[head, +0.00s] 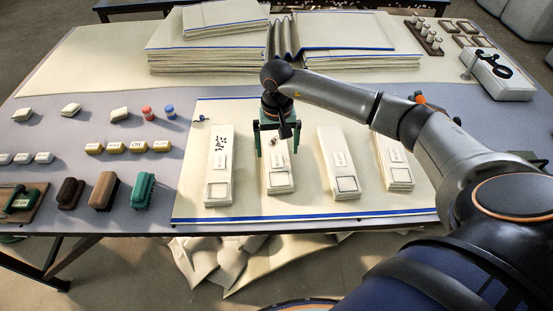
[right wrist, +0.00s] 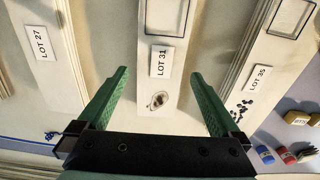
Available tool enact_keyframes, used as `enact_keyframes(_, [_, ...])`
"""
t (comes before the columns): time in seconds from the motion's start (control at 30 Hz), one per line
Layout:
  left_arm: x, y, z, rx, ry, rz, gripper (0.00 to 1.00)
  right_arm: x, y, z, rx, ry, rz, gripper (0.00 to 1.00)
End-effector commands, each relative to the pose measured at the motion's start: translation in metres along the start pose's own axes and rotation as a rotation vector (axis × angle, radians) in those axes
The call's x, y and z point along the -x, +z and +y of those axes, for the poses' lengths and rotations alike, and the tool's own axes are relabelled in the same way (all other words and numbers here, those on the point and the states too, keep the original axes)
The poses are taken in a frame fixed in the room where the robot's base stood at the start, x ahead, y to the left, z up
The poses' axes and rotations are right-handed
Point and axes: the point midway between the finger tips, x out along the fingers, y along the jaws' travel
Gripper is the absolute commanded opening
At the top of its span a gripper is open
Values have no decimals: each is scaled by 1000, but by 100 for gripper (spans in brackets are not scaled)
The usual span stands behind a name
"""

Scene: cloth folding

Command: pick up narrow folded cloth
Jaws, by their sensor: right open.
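Several narrow folded cloths lie side by side on a large cream cloth (head: 305,206) with blue edges. The second from the left (head: 278,184) has a white label, a drawn square at its near end and a small mark at its far end. In the right wrist view this cloth (right wrist: 165,120) reads LOT 31. My right gripper (head: 277,150) has green fingers, spread open and empty, over the far end of this cloth. In the right wrist view the gripper (right wrist: 160,75) has one finger on each side of it. Whether the fingertips touch it or the sheet I cannot tell. My left gripper is not in view.
The dark-spotted folded cloth (head: 217,165), LOT 35, lies left; LOT 27 (head: 338,165) lies right, with another (head: 393,160) beyond. Stacked cloths (head: 208,50) stand behind.

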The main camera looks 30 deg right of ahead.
Motion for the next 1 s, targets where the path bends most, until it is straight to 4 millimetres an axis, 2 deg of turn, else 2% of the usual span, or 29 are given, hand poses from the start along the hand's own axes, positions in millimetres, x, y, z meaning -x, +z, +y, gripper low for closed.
enact_keyframes(0.1, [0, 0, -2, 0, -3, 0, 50, -19, 3, -1, -2, 0, -4, 100])
enact_keyframes(0.2, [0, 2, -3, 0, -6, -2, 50, -29, 3, -1, -2, 0, -2, 100])
enact_keyframes(0.47, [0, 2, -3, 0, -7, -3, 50, -32, 2, -1, -1, -1, 0, 100])
enact_keyframes(1.0, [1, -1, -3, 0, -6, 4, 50, -31, 2, -1, -1, -1, -1, 42])
